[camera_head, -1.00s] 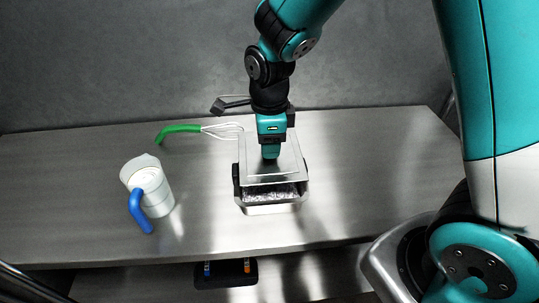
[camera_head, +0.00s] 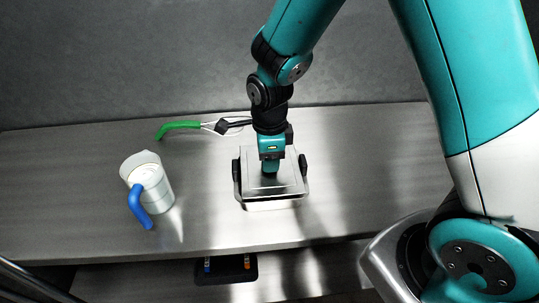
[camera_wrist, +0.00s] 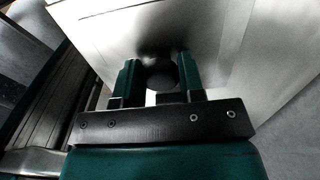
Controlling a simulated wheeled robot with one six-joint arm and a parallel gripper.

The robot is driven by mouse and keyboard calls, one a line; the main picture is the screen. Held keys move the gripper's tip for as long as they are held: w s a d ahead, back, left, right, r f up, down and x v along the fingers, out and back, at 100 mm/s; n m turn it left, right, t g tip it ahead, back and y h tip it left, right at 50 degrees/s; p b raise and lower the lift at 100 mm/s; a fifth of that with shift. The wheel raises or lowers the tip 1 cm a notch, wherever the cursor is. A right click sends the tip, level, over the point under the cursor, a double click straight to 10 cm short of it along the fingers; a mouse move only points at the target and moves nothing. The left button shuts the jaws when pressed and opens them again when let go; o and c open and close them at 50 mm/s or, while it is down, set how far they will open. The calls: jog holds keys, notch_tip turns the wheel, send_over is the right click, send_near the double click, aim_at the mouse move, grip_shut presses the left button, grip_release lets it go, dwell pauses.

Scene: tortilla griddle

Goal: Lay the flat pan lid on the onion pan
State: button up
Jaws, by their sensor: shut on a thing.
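The flat pan lid (camera_head: 286,182) is a square metal plate. It lies over the onion pan (camera_head: 272,205), a metal pan with dark side handles, and covers its opening almost wholly. I cannot tell whether the lid rests fully on the rim. My gripper (camera_head: 270,168) points down at the lid's middle. In the wrist view my gripper (camera_wrist: 160,75) is shut on the lid's dark round knob, with the pale lid (camera_wrist: 110,28) filling the view beyond. The pan's contents are hidden.
A white jug (camera_head: 158,185) with a blue handle stands to the left. A dark tray (camera_head: 226,270) sits on the lower shelf. The counter's right side (camera_head: 370,160) is clear.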

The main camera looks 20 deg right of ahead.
jog(key=o, duration=1)
jog(key=shift+f, duration=0.1)
jog(key=shift+r+p, duration=0.35)
jog(key=shift+r, duration=0.1)
notch_tip(320, 180, up, 12)
jog(key=s+a+r+n+y, duration=0.2)
jog(key=s+n, duration=0.7)
jog(key=n, duration=0.5)
jog(key=s+a+r+n+y, duration=0.2)
jog(key=s+r+n, duration=0.2)
jog(key=s+n, duration=0.5)
jog(key=n+b, duration=0.1)
jog(key=n, duration=0.4)
jog(key=shift+s+a+r+n, duration=0.2)
jog(key=shift+s+a+n, duration=0.1)
jog(key=shift+n, duration=0.1)
jog(key=shift+c, duration=0.4)
